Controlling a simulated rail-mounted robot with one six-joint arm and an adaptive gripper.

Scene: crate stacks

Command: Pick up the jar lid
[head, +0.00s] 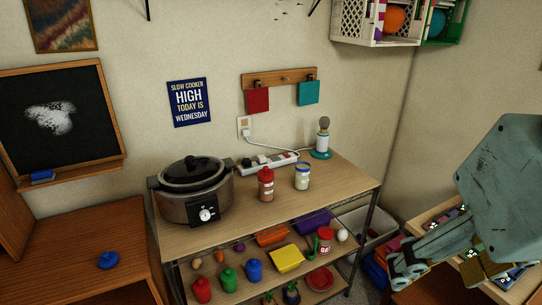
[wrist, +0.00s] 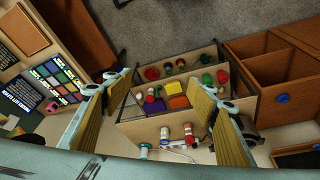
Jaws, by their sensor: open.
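A blue, round, knobbed piece that looks like a jar lid (head: 108,260) lies on the brown wooden desk at the lower left of the head view. It also shows in the wrist view (wrist: 283,98), at the right. A pale jar (head: 302,176) with a blue-and-yellow top stands on the wooden table beside a red-topped jar (head: 265,184); whether the pale jar is lidded is too small to tell. My gripper (wrist: 165,84) is open and empty, its fingers wide apart in the wrist view. In the head view it is at the right, far from the blue lid.
A slow cooker (head: 192,190), a power strip (head: 268,161) and a lamp-like item (head: 323,138) stand on the table (head: 245,222). The shelf below holds several coloured jars and trays. A bin (head: 365,222) stands right of it. The desk around the blue lid is clear.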

